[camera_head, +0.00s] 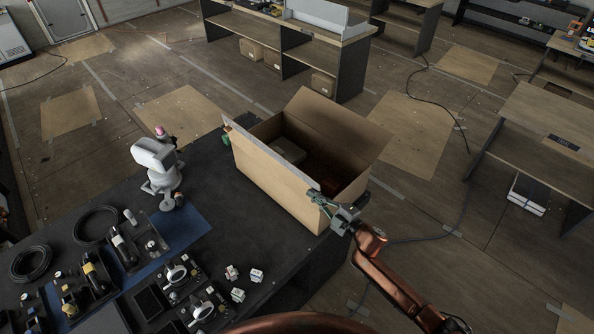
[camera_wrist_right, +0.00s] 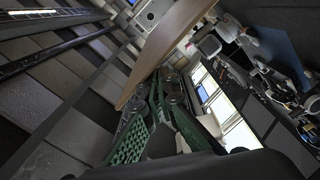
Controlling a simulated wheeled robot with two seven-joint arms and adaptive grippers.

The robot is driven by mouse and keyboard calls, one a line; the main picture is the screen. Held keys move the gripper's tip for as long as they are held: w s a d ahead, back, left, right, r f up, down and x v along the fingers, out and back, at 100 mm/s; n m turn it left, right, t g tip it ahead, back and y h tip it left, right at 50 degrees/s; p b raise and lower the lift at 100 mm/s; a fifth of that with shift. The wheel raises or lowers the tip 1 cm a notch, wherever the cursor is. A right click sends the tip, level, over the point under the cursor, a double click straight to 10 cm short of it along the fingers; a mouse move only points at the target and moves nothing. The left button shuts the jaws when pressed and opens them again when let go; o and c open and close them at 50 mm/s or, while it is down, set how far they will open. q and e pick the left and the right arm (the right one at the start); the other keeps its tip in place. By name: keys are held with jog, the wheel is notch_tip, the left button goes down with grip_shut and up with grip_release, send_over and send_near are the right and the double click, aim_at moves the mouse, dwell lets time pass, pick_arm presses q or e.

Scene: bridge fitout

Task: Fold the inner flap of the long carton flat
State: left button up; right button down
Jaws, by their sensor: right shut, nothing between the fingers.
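The long carton (camera_head: 275,182) stands open-topped on the dark table in the head view. Its far long flap (camera_head: 345,122) leans outward to the right. A narrow pale flap edge (camera_head: 240,128) rises at its left end; I cannot tell which flap is the inner one. My right gripper (camera_head: 316,194) is at the carton's near right end, at rim height, shut and empty. In the wrist view its green fingers (camera_wrist_right: 155,108) are close together beside a tan board (camera_wrist_right: 165,50), probably carton. Contact is unclear.
A grey block (camera_head: 288,150) and a dark reddish item (camera_head: 331,187) lie inside the carton. A white device (camera_head: 158,163) stands left on the table (camera_head: 225,215). Small white cubes (camera_head: 238,294), cables and tools lie in front. Bare tabletop lies between carton and device.

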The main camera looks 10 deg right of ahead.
jog(key=shift+w+d+r, duration=0.1)
jog(key=shift+w+d, duration=0.4)
jog(key=shift+d, duration=0.2)
jog(key=shift+w+d+r, duration=0.1)
jog(key=shift+w+d, duration=0.35)
jog(key=shift+d, duration=0.2)
jog(key=shift+b, duration=0.3)
jog(key=shift+w+d+f+b, duration=0.15)
jog(key=shift+w+d+b, duration=0.2)
jog(key=shift+w+d, duration=0.25)
jog(key=shift+w+d+f+b, duration=0.1)
jog(key=shift+w+d+b, duration=0.25)
jog(key=shift+d, duration=0.35)
